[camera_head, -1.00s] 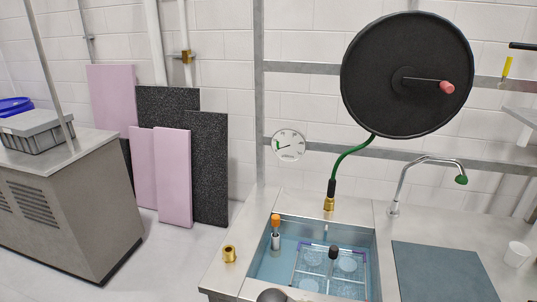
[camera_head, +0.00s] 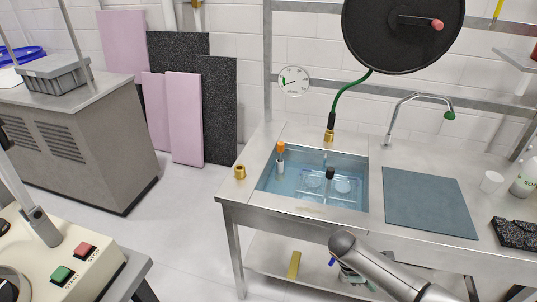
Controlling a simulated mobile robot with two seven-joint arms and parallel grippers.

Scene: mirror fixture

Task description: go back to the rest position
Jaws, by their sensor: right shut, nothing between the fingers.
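My right arm comes in at the bottom right, its rounded grey joint just in front of the sink bench's front edge. My right gripper (camera_head: 351,279) shows small and partly hidden behind that arm, low in front of the bench's under-shelf. It is shut, with nothing seen held in it, and is apart from the sink. My left gripper is not in view.
The steel bench (camera_head: 290,207) has a blue-lined sink (camera_head: 343,201) with a rack, a brass fitting (camera_head: 240,172) and a dark mat (camera_head: 428,201). A machine with green and red buttons (camera_head: 72,263) stands at lower left. Open floor lies between.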

